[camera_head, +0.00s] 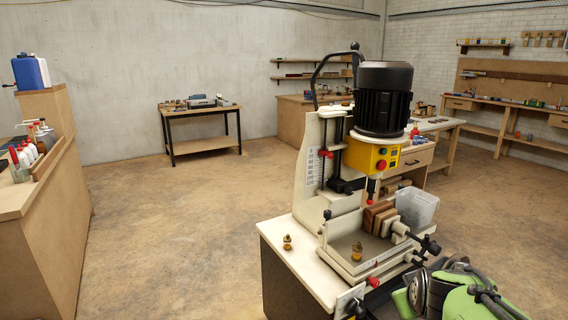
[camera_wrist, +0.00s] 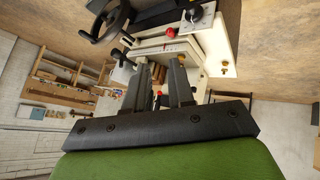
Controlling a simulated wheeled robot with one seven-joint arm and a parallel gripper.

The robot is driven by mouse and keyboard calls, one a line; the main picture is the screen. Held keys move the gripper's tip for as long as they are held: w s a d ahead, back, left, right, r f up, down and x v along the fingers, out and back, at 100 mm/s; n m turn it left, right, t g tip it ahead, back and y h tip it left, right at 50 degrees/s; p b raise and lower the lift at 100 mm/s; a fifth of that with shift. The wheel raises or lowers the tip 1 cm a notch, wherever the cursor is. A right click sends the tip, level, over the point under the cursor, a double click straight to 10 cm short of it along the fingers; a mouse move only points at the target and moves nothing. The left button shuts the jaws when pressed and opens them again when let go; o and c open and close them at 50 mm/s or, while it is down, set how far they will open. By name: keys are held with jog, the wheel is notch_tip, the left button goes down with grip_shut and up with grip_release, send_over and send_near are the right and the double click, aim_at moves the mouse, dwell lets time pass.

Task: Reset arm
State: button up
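My gripper (camera_wrist: 160,68) shows in the wrist view as two dark fingers standing apart, with nothing seen between them but the background. Beyond the fingertips is the cream drill machine (camera_wrist: 215,45), seen at an odd angle. In the head view, a green and grey part of my arm fills the lower right corner, in front of the machine. The fingers cannot be made out there. The machine (camera_head: 308,185) stands upright on its bench, with a black motor on top and a yellow control box.
Wooden blocks (camera_head: 378,216) and a clear bin (camera_head: 416,207) are on the machine's table, close to my arm. Brass pieces (camera_head: 287,242) stand on the bench (camera_head: 300,268). A wooden counter (camera_head: 45,225) is at left. The floor (camera_head: 185,230) between is clear.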

jog(key=s+a+m+g+y, duration=0.1)
jog(key=s+a+y, duration=0.1)
jog(key=s+a, duration=0.65)
jog(key=s+a+m+g+y, duration=0.1)
jog(key=s+a, duration=0.3)
jog(key=s, duration=1)
notch_tip(320, 180, up, 18)
jog(key=p, duration=1.7)
jog(key=shift+w+r+p, duration=0.15)
jog(key=shift+r+p, duration=0.1)
jog(key=shift+p, duration=0.1)
